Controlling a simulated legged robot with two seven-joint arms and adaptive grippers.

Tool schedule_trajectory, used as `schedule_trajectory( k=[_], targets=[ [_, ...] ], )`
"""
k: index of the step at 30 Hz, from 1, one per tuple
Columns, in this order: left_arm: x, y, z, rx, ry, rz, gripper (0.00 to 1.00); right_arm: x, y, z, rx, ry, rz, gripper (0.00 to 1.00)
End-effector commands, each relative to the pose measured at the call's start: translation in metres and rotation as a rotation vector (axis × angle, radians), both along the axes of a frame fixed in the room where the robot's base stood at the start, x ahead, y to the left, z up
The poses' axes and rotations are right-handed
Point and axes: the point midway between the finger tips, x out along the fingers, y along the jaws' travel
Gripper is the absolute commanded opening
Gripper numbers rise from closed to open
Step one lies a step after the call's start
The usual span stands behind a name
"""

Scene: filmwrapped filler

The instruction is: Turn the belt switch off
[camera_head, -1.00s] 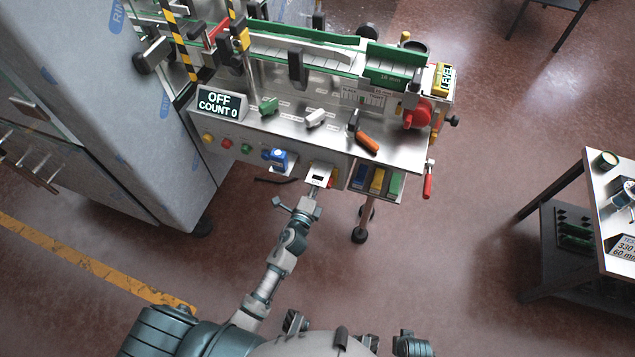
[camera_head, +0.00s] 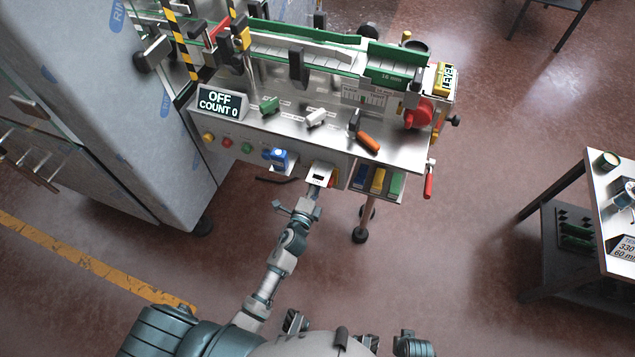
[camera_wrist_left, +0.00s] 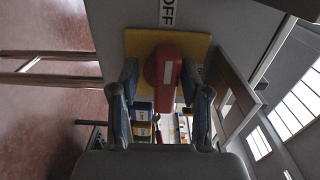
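In the left wrist view, the belt switch is a red handle (camera_wrist_left: 164,76) with a pale stripe, on a yellow plate (camera_wrist_left: 137,42). The handle lies lengthwise toward the OFF label (camera_wrist_left: 167,12) above it. Another label at the plate's right is mostly hidden. My left gripper (camera_wrist_left: 159,80) is open, one finger on each side of the handle; I cannot tell whether either touches it. In the head view, my left gripper (camera_head: 317,188) is at the machine's front edge and mostly hides the switch. The display (camera_head: 218,103) reads OFF, COUNT 0.
Blue, yellow and green bins (camera_head: 377,180) hang right of the switch. A blue knob (camera_head: 278,157) and small coloured buttons (camera_head: 227,143) are to its left. A red-handled lever (camera_head: 428,183) is at the right corner. A side table (camera_head: 590,205) stands farther right, with open floor between.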

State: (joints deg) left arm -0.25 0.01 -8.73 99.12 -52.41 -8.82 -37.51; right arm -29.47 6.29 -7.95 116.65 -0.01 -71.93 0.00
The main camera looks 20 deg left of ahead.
Motion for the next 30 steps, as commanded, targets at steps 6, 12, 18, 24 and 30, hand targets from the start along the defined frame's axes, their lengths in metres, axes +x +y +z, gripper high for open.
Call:
schedule_trajectory(
  k=[6, 12, 18, 24, 30],
  targets=[
    [0.000, -0.001, 0.003, 0.002, -0.006, -0.003, 0.50, 0.000, 0.000, 0.000, 0.000, -0.002, 0.000, 0.00],
    [-0.011, -0.001, 0.003, 0.001, -0.007, -0.003, 0.50, 0.001, -0.001, 0.001, -0.001, -0.003, 0.002, 0.00],
    [-0.054, 0.000, 0.002, 0.000, -0.003, -0.002, 0.50, 0.001, 0.000, 0.001, -0.001, -0.003, 0.001, 0.00],
    [-0.095, 0.003, 0.001, -0.001, -0.002, 0.000, 0.50, 0.001, 0.000, 0.001, -0.001, -0.002, 0.001, 0.00],
    [-0.116, 0.003, 0.001, 0.001, -0.003, -0.002, 0.50, 0.001, 0.000, 0.000, 0.000, -0.001, 0.001, 0.00]
  ],
)
